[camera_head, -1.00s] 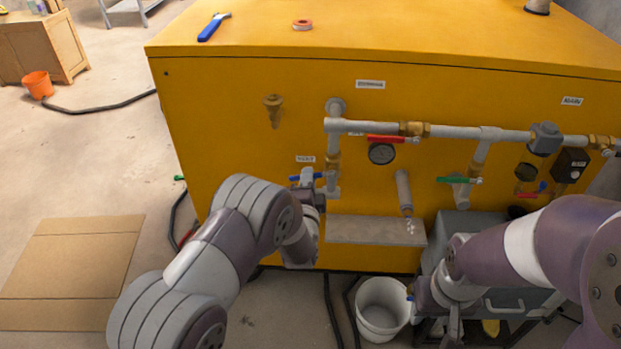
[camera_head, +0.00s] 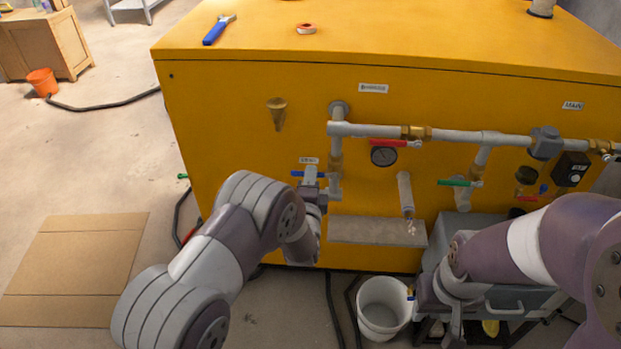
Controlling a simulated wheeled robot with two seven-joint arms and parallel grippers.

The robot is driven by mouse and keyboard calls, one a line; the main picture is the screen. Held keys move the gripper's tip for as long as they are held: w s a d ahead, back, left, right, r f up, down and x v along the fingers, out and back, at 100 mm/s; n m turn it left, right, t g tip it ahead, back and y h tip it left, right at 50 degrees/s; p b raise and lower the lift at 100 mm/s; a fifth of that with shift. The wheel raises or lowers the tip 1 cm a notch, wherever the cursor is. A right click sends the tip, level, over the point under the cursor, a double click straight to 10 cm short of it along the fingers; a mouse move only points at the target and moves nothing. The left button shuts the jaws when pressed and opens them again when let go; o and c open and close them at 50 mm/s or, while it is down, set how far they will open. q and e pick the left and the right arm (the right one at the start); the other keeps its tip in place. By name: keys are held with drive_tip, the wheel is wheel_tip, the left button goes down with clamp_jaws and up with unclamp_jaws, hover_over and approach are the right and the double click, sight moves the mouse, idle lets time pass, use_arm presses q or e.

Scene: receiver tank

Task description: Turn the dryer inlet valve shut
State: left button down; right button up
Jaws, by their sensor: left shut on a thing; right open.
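A valve with a blue lever (camera_head: 299,174) sits on the lower left pipe end of the yellow cabinet, under a small label (camera_head: 309,160) too small to read surely. My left gripper (camera_head: 311,176) is shut on this blue lever, which lies about level; the fingers hide its middle. A red-levered valve (camera_head: 395,143) on the upper pipe and a green-levered one (camera_head: 458,183) also have level levers. I cannot read which label names the dryer inlet. My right gripper (camera_head: 450,322) is open and empty, low beside the white bucket; its fingertips show poorly.
A round gauge (camera_head: 384,157) and a grey ledge (camera_head: 376,231) are right of my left gripper. The white bucket (camera_head: 383,308) stands on the floor below. Cardboard (camera_head: 75,268) lies at left.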

use_arm(q)
drive_tip(key=c, duration=1.1)
unclamp_jaws()
drive_tip(key=shift+o, duration=0.2)
drive_tip(key=shift+s, duration=0.1)
drive_tip(key=s+p, duration=0.1)
drive_tip(key=s, duration=1.1)
drive_tip(key=shift+s+p, duration=0.25)
drive_tip(key=shift+p, duration=0.05)
